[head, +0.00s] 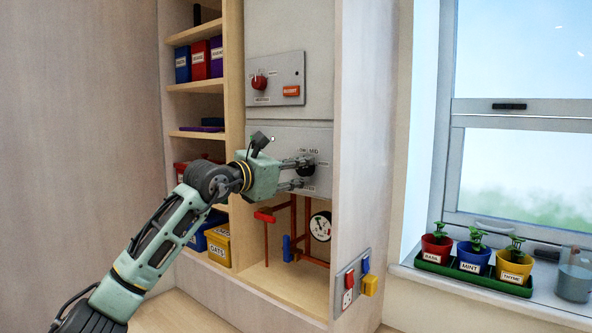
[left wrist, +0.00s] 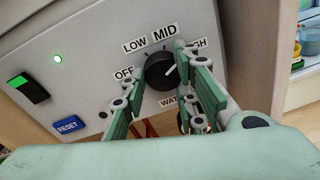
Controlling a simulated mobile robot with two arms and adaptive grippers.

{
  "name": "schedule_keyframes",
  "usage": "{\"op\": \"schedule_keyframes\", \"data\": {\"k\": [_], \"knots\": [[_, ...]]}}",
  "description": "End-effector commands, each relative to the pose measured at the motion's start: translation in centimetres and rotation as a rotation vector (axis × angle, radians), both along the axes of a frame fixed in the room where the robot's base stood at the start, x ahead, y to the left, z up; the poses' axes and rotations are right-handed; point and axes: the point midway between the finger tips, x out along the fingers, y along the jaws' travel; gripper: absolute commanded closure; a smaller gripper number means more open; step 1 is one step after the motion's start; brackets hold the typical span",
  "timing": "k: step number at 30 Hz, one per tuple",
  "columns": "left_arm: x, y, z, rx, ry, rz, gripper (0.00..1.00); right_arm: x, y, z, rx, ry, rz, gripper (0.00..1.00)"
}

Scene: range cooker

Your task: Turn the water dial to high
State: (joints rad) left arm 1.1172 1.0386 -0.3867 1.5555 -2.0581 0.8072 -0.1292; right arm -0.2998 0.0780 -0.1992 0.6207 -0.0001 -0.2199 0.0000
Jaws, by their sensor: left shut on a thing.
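The water dial (left wrist: 159,71) is a round black knob on a grey panel (left wrist: 90,35). Labels OFF, LOW and MID show around it, and a partly covered label ending in GH is at the right. Its white pointer mark seems to aim up and right, between MID and that label. My left gripper (left wrist: 167,80) has its fingers on both sides of the knob, shut on it. In the head view the left gripper (head: 305,173) reaches the dial (head: 307,167) from the left. My right gripper is in neither view.
The panel also holds a lit green switch (left wrist: 28,87) and a blue RESET button (left wrist: 68,125). Above it is a panel with a red knob (head: 259,82). Below are red pipes with a gauge (head: 321,226). A cabinet side wall (head: 362,130) stands close on the right.

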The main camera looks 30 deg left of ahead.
Motion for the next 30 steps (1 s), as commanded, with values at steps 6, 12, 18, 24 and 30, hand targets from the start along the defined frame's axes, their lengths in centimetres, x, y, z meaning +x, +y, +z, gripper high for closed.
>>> {"op": "schedule_keyframes", "data": {"k": [6,12,18,24,30], "knots": [[-0.06,0.36,0.35,0.13,-0.013,0.008,0.99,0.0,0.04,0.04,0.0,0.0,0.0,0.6],[-0.07,0.34,0.52,0.199,-0.021,0.008,0.99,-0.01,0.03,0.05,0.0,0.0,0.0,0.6],[-0.1,0.34,0.65,0.226,-0.026,0.009,0.99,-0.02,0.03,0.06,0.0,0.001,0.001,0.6],[-0.13,0.36,0.77,0.229,-0.029,0.01,0.99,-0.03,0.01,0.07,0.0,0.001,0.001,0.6],[-0.15,0.39,0.89,0.228,-0.032,0.01,0.71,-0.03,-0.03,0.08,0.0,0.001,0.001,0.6]]}}
